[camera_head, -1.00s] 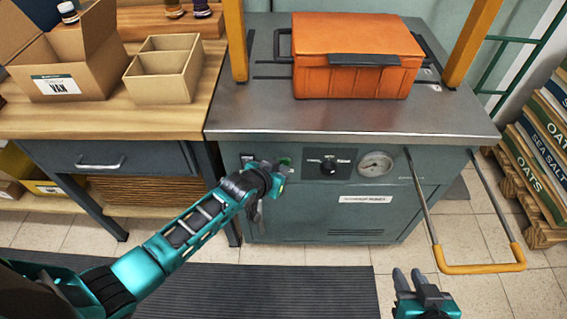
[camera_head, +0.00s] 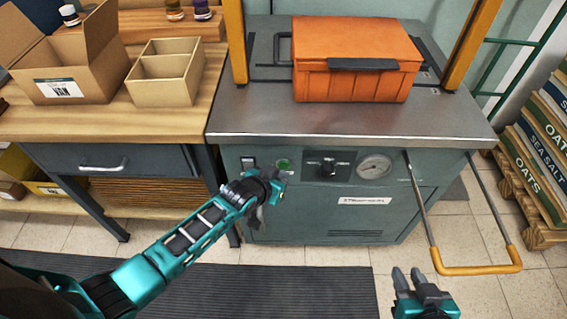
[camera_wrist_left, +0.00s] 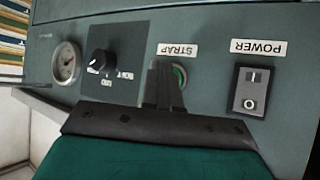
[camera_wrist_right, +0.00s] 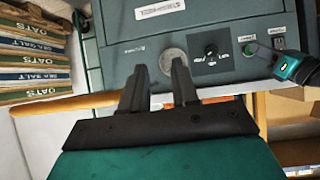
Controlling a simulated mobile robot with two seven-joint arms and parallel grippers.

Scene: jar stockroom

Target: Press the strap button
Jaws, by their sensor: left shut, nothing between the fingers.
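The round green strap button (camera_head: 283,165) is on the front panel of the grey-green machine. It also shows in the left wrist view (camera_wrist_left: 181,76) beside the STRAP label, partly hidden by my left fingers. My left gripper (camera_head: 282,179) is shut and empty, just below the button in the head view. In the left wrist view its closed fingertips (camera_wrist_left: 163,66) overlap the button's edge; I cannot tell whether they touch it. The right wrist view shows the button (camera_wrist_right: 249,50) with the left gripper close by. My right gripper (camera_head: 408,275) is open and empty, low in front of the machine.
A power switch (camera_wrist_left: 248,90), a black knob (camera_head: 330,167) and a gauge (camera_head: 374,166) share the panel. An orange case (camera_head: 352,60) sits on the machine top. A yellow-ended handle frame (camera_head: 478,268) sticks out at right. A wooden bench (camera_head: 100,118) stands at left.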

